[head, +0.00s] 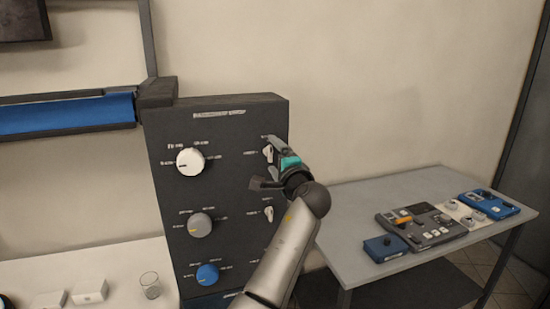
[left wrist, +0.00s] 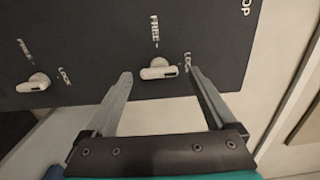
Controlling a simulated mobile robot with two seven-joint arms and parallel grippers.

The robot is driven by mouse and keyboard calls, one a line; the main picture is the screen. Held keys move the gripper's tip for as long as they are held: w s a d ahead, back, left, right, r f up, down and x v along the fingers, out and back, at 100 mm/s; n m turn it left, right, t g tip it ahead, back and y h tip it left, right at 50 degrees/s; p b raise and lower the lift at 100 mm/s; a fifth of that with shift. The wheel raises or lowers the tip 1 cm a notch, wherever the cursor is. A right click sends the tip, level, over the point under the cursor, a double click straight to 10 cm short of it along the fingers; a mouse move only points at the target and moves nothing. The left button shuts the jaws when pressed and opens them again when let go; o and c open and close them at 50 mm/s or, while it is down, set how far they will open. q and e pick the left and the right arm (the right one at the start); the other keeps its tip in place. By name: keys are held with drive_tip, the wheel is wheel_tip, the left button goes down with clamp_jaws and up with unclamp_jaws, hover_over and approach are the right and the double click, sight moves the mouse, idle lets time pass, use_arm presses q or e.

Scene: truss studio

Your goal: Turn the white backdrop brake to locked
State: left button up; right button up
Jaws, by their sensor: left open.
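The dark control panel (head: 230,130) carries a column of small pale levers on its right side. The top lever (head: 268,153), in the white knob's row, is partly covered by my left gripper (head: 268,168). In the left wrist view that lever (left wrist: 157,69) sits between the tips of my open left gripper (left wrist: 160,76), with no clear contact. A label reading FREE stands above it and one like LOCK to its right. Its dark mark is at its right end, toward the LOCK label. My right gripper is not in view.
A second lever (head: 268,213) is below; it is at left in the wrist view (left wrist: 33,83). White (head: 190,161), grey (head: 200,225) and blue (head: 207,274) knobs line the panel's left. A grey table (head: 360,205) with control boxes stands right. A glass (head: 150,285) stands left.

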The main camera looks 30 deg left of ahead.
use_arm(q)
drive_tip(key=shift+d, duration=0.1)
drive_tip(key=b+v, duration=0.3)
drive_tip(key=v, duration=1.2)
drive_tip(key=shift+s+b, duration=0.15)
drive_tip(key=shift+b, duration=0.2)
